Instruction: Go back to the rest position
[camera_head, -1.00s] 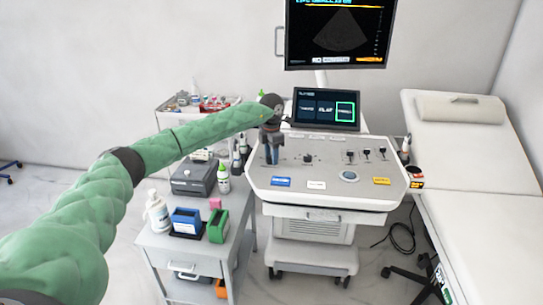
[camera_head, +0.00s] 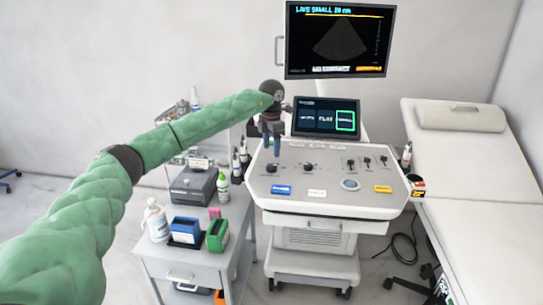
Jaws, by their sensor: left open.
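My left gripper (camera_head: 271,154) hangs pointing down over the upper left part of the ultrasound machine's control panel (camera_head: 325,203). It is open, and nothing shows between its fingers. I cannot tell whether the fingertips touch the panel. My green left arm (camera_head: 110,190) reaches in from the lower left to it. My right gripper is not in view.
A grey cart (camera_head: 190,255) with bottles, a grey box (camera_head: 192,187) and blue and green holders stands left of the machine. A large monitor (camera_head: 340,40) and small touchscreen (camera_head: 326,118) rise behind the panel. An exam bed (camera_head: 490,225) is at right.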

